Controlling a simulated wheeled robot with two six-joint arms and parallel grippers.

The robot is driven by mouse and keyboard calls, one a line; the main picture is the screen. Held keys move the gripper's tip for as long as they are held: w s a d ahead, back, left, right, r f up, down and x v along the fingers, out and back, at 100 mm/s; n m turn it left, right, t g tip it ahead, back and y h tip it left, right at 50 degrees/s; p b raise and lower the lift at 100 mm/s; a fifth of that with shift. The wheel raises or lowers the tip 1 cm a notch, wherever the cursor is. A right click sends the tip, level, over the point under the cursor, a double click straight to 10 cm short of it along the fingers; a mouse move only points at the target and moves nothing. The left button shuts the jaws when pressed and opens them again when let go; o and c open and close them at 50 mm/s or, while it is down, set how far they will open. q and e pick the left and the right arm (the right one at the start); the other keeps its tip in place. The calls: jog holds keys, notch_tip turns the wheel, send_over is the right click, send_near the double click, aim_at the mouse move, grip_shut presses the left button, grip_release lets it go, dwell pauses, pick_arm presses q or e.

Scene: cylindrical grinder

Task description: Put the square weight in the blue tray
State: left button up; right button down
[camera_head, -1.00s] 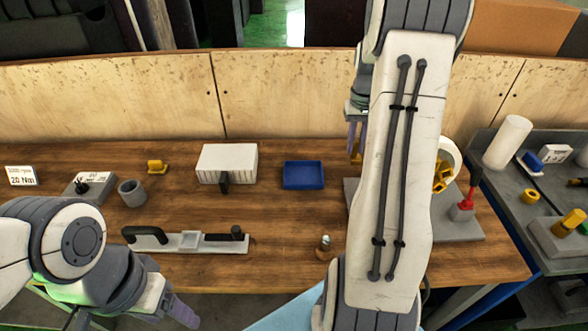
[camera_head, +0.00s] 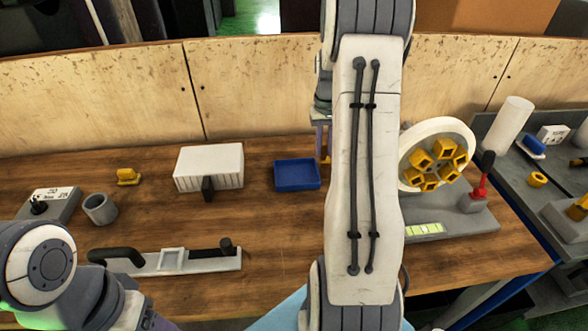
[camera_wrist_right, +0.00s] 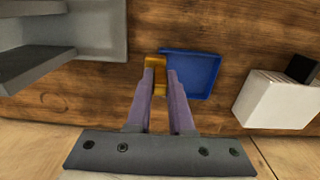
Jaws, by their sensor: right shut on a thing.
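My right gripper (camera_head: 323,143) is shut on a yellow piece (camera_head: 325,158), which I take to be the square weight. The piece also shows in the right wrist view (camera_wrist_right: 156,75), at the purple fingertips. It looks raised above the table, just beside the blue tray. The blue tray (camera_head: 297,176) is shallow, rectangular and empty; it also shows in the right wrist view (camera_wrist_right: 205,75). My right arm hides part of the gripper in the head view. My left gripper is at the lower left edge, mostly cut off, its fingers unclear.
A white box (camera_head: 208,165) stands left of the tray. A round disc (camera_head: 411,150) with yellow square pieces stands right of my arm on a grey base. A yellow part (camera_head: 128,177), a grey cup (camera_head: 99,208) and a handled bar (camera_head: 200,261) lie left. Wood between is clear.

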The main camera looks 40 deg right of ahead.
jog(key=w+a+f+p, duration=0.1)
jog(key=w+f, duration=0.2)
jog(key=w+a+f+p, duration=0.1)
jog(key=w+f, duration=0.2)
jog(key=w+a+f+p, duration=0.1)
jog(key=w+f, duration=0.2)
jog(key=shift+a+f+p, duration=0.1)
jog(key=shift+a+p, duration=0.05)
jog(key=shift+p, duration=0.15)
jog(key=shift+f, duration=0.2)
jog(key=shift+f, duration=0.2)
jog(key=c, duration=0.8)
grip_release()
jog(key=shift+r, duration=0.1)
